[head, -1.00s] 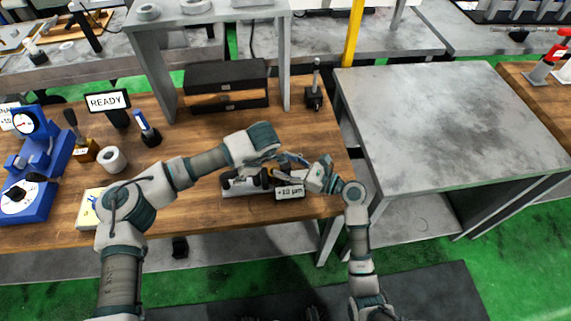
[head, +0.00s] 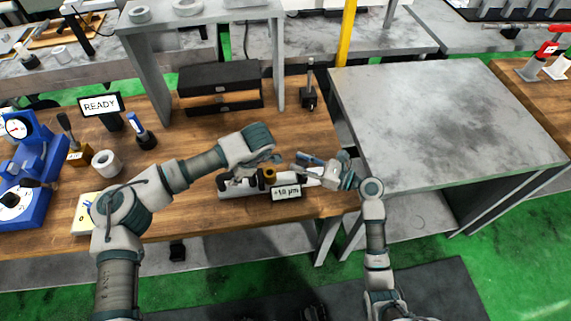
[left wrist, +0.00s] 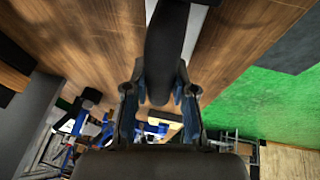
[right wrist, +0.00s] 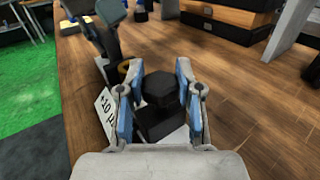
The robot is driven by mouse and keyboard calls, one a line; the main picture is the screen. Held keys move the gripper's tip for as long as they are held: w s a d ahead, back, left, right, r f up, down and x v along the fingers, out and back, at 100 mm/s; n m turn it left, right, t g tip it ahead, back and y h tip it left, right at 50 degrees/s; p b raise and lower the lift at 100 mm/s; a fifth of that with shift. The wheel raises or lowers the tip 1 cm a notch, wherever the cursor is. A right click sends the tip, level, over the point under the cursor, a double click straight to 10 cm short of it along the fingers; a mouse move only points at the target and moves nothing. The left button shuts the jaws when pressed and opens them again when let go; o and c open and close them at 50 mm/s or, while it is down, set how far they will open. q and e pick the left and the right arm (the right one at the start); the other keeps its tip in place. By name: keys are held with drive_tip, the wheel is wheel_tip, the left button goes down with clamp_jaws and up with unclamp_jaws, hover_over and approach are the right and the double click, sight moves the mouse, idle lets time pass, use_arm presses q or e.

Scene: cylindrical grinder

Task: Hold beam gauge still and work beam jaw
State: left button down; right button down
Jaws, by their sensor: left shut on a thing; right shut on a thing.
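The beam gauge (head: 232,190) lies near the front edge of the wooden table, with a pale body, dark parts and a yellow ring. Its label (head: 287,192) reads about +10 µm, and the label also shows in the right wrist view (right wrist: 106,112). My left gripper (head: 266,163) is over the gauge, its fingers closed on a dark bar (left wrist: 165,55) of it. My right gripper (head: 303,163) is at the gauge's right side. In the right wrist view its fingers flank a black block, the beam jaw (right wrist: 160,92). The gripped spots are partly hidden in the head view.
A READY sign (head: 101,105), a pale ring (head: 105,163) and a blue dial gauge stand (head: 35,150) stand left. Black boxes (head: 220,85) sit behind under a grey rack. A grey table (head: 440,120) is at right. The wood between gauge and boxes is mostly clear.

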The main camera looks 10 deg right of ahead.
use_arm(q)
drive_tip(key=shift+a+f, duration=0.1)
drive_tip(key=shift+a, duration=0.05)
use_arm(e)
drive_tip(key=shift+d, duration=1.1)
drive_tip(key=c, duration=0.7)
unclamp_jaws()
use_arm(q)
drive_tip(key=shift+d, duration=0.2)
use_arm(e)
drive_tip(key=v, duration=1.2)
drive_tip(key=shift+f, duration=0.15)
use_arm(q)
drive_tip(key=c, duration=0.9)
unclamp_jaws()
